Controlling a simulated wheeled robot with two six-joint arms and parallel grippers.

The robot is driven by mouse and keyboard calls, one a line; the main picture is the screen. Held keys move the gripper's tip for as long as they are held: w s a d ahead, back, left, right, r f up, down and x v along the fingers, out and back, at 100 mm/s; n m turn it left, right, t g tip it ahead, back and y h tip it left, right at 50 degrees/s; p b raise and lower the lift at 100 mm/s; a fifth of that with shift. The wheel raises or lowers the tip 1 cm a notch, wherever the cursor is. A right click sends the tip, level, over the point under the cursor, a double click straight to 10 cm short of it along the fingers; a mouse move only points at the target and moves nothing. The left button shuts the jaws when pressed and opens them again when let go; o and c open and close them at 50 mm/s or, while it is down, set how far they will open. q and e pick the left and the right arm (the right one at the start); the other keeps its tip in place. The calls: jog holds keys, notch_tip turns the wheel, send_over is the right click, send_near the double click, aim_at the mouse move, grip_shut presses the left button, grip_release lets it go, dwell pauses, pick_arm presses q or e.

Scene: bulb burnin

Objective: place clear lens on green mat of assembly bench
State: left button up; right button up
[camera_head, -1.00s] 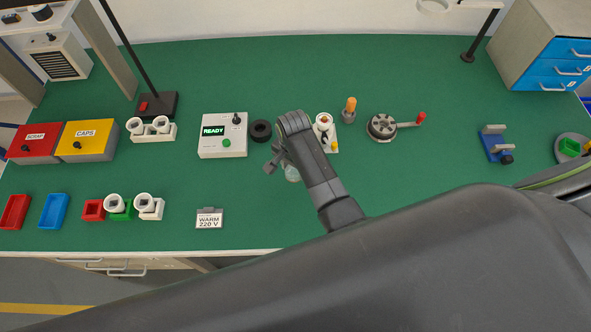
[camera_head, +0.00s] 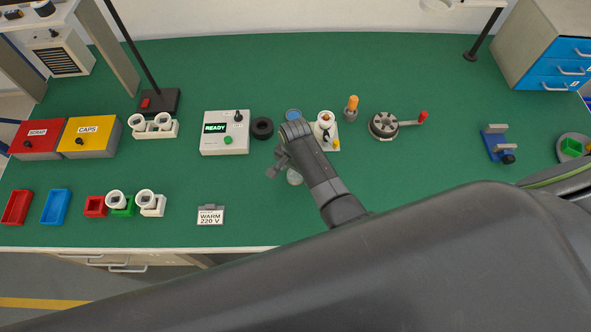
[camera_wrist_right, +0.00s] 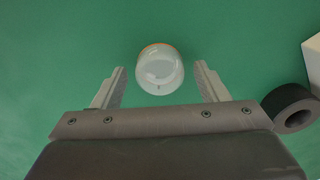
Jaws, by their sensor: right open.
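The clear lens (camera_wrist_right: 160,68) is a pale, see-through round piece with a thin orange line at its far rim. In the right wrist view it sits between the two fingers of my right gripper (camera_wrist_right: 160,84), with a gap on each side. In the head view the lens (camera_head: 294,177) shows on the green mat (camera_head: 260,205), partly hidden by my right gripper (camera_head: 279,162). My right gripper is open and holds nothing. My left gripper is out of view.
A black ring (camera_head: 262,128) and a white READY box (camera_head: 225,133) stand left of the gripper. A blue round piece (camera_head: 293,114) and a white holder (camera_head: 326,130) are just behind it. A WARM 220 V sign (camera_head: 210,215) stands front left. The mat to the front is clear.

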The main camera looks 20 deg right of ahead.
aim_at(295, 173)
jog(key=shift+r, duration=0.1)
notch_tip(295, 173, up, 12)
jog(key=shift+b, duration=0.35)
dwell(0.8)
